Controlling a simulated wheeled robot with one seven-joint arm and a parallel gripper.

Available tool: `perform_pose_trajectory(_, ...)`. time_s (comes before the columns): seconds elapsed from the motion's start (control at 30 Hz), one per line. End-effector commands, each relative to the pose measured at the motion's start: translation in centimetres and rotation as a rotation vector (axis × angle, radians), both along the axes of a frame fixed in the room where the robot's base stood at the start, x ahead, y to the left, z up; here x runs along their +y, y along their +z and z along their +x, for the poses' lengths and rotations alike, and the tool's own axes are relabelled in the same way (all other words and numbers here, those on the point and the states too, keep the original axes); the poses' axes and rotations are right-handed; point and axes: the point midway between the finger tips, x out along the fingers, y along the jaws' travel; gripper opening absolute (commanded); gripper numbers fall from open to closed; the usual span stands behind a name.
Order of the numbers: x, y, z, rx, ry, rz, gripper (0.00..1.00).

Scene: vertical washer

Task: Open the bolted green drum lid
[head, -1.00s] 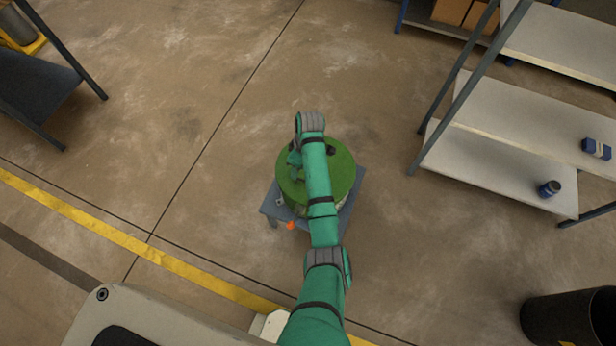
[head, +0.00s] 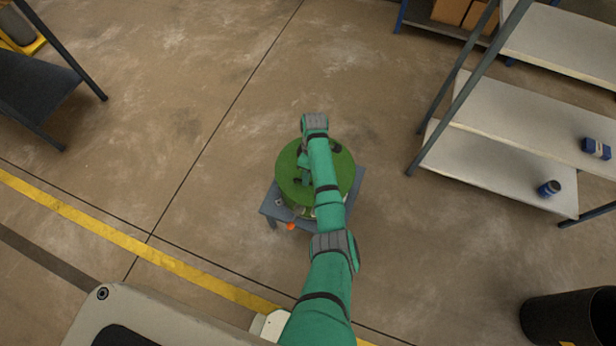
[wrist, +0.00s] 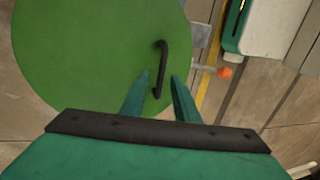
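The green drum lid (head: 288,166) lies flat on the drum, which stands on a small grey table; it fills the left of the wrist view (wrist: 80,55). A black bar handle (wrist: 162,62) stands on the lid. A bolt with an orange knob (wrist: 225,72) sticks out beside the lid's rim; the orange knob (head: 291,226) also shows in the head view. My gripper (wrist: 160,76) is open over the lid, its two green fingers apart with the handle's lower part between them in the picture. I cannot tell whether the fingers reach down to the handle.
The grey table (head: 357,182) stands on open concrete floor. A metal shelf unit (head: 510,150) is at the right, with a black bin (head: 565,318) below it. A dark shelf (head: 38,88) is at the far left. Floor around the table is clear.

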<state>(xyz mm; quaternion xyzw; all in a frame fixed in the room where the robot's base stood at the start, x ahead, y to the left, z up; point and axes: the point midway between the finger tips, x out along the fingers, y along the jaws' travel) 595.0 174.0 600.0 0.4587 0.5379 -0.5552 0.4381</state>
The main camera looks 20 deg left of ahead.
Motion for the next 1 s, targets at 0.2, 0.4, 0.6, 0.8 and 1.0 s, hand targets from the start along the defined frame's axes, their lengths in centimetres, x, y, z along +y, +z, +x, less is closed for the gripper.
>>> perform_pose_trajectory(0.2,0.4,-1.4,-0.4,0.001,0.008,0.000,0.28)
perform_pose_trajectory(0.4,0.2,-1.5,-0.4,0.000,0.004,0.000,0.28)
perform_pose_trajectory(0.6,-0.1,-1.5,-0.3,0.000,-0.001,0.000,0.00)
perform_pose_trajectory(0.8,-0.2,-1.5,-0.4,0.002,0.000,-0.001,0.00)
perform_pose_trajectory(1.0,0.2,-0.8,0.6,-0.003,0.005,0.000,0.00)
